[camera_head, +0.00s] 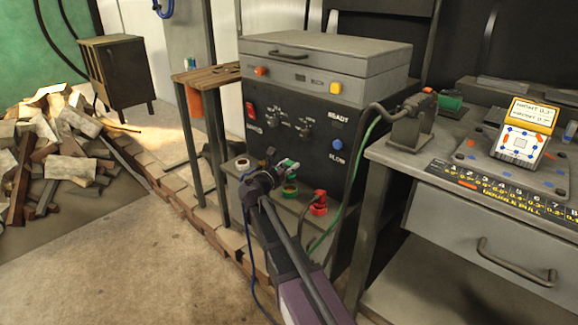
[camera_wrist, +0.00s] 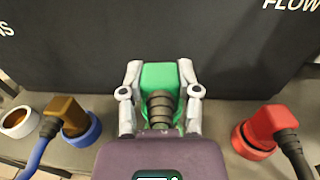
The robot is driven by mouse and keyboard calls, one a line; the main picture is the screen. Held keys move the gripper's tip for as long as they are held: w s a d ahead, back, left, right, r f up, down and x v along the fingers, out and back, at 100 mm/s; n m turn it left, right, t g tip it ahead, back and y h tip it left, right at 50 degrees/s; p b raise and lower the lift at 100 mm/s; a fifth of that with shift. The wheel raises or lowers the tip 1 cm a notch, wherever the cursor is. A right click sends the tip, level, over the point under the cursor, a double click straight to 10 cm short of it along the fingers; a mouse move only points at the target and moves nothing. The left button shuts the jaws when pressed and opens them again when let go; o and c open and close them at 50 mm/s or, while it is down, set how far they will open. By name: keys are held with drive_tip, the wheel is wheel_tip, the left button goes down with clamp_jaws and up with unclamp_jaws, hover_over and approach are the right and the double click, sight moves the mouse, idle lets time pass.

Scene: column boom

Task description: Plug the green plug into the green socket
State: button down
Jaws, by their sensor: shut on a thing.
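My gripper (camera_head: 283,168) is shut on the green plug (camera_wrist: 160,75), with one finger on each side of it in the wrist view. The green plug (camera_head: 290,165) also shows in the head view, held above the shelf at the front of the dark machine. The green socket (camera_head: 290,188) shows as a green ring on that shelf, just below the plug. The plug appears apart from the socket.
A red plug (camera_wrist: 268,123) sits in a red socket (camera_wrist: 245,143) to the right. A brown plug (camera_wrist: 69,114) sits in a blue socket (camera_wrist: 90,130) to the left, beside an empty white-rimmed socket (camera_wrist: 18,122). The machine's front panel (camera_head: 300,125) rises behind the shelf.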

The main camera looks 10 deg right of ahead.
sight(289, 178)
drive_tip(key=shift+f+b, duration=1.85)
drive_tip(key=shift+f, duration=0.25)
drive_tip(key=shift+f+b, duration=0.6)
idle(0.5)
drive_tip(key=c, duration=0.6)
unclamp_jaws()
drive_tip(key=shift+a, duration=0.1)
drive_tip(key=v, duration=1)
drive_tip(key=shift+s+a, duration=0.2)
drive_tip(key=shift+a, duration=0.1)
idle(0.9)
